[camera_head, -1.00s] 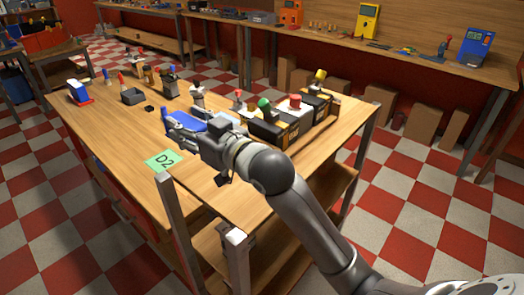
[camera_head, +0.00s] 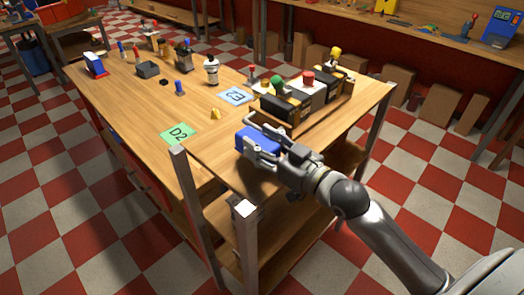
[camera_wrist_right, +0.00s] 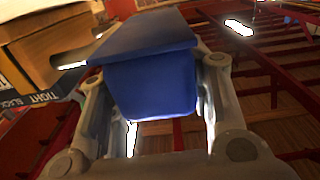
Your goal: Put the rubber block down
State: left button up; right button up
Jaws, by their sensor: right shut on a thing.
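The blue rubber block (camera_head: 250,139) is between the fingers of my right gripper (camera_head: 258,146), near the front right edge of the wooden bench (camera_head: 140,112). In the right wrist view the block (camera_wrist_right: 152,80) fills the middle, with the fingers (camera_wrist_right: 157,108) closed on its two sides. I cannot tell for sure whether its underside touches the bench. A green card marked D2 (camera_head: 178,134) lies flat to the left of the gripper. A blue card (camera_head: 236,96) lies behind it. My left gripper is not in view.
A small yellow piece (camera_head: 215,114), a blue peg (camera_head: 179,88), a white figure-like piece (camera_head: 211,70) and a dark box (camera_head: 148,69) stand further left. The bench's left front is bare.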

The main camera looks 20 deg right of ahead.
notch_tip(320, 180, down, 2)
jog(key=shift+f, duration=0.2)
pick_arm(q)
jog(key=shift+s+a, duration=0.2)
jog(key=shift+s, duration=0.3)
pick_arm(e)
jog(key=shift+f, duration=0.1)
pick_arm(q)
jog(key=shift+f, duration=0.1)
pick_arm(e)
jog(key=o, duration=1)
jog(key=shift+f, duration=0.15)
pick_arm(q)
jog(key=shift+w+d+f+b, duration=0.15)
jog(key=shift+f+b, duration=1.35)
jog(key=shift+b, duration=0.1)
pick_arm(e)
jog(key=v, duration=1.2)
